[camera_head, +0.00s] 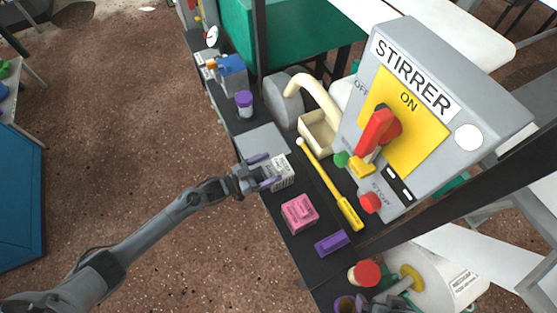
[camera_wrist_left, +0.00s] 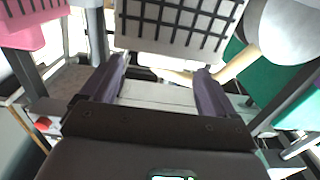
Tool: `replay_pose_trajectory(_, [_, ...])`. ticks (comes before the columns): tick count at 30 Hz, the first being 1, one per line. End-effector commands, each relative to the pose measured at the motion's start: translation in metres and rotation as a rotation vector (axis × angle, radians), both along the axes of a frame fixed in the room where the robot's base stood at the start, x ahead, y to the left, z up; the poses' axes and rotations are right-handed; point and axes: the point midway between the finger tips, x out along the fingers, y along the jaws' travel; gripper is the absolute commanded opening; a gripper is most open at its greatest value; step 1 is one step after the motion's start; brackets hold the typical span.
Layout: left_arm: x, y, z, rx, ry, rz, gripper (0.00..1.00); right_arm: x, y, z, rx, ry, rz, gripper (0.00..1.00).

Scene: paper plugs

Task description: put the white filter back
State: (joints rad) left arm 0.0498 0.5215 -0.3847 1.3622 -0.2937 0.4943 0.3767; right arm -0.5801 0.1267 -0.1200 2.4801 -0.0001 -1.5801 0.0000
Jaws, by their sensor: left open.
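The white filter (camera_head: 283,174), a pale block with a dark grid on its face, is on the dark bench between a grey plate and a pink block. In the left wrist view the white filter (camera_wrist_left: 180,22) fills the top middle, just beyond the fingertips. My left gripper (camera_head: 264,171) is open at the filter's left side, its purple fingers apart. In the left wrist view the left gripper (camera_wrist_left: 160,72) shows nothing clamped between its fingers. I cannot tell whether a finger touches the filter. My right gripper is not seen.
The grey plate (camera_head: 263,141) lies behind the filter, and the pink block (camera_head: 299,213) in front. A yellow rod (camera_head: 332,187) lies to the right, before the large STIRRER box (camera_head: 430,110). A purple block (camera_head: 331,243) sits nearer the front. A purple-lidded jar (camera_head: 244,103) stands farther back.

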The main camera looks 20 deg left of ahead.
Motion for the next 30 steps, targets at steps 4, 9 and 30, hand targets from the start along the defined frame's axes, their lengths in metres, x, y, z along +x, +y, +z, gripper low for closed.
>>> replay_pose_trajectory(4, [-0.022, 0.018, 0.003, 0.002, 0.002, 0.000, 0.89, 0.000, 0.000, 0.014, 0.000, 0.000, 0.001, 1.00])
replay_pose_trajectory(9, [-0.038, 0.033, 0.002, 0.001, 0.001, 0.000, 0.89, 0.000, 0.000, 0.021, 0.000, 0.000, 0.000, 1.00])
replay_pose_trajectory(30, [-0.070, -0.020, 0.001, 0.265, 0.292, 0.251, 0.89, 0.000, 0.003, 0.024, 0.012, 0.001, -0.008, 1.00])
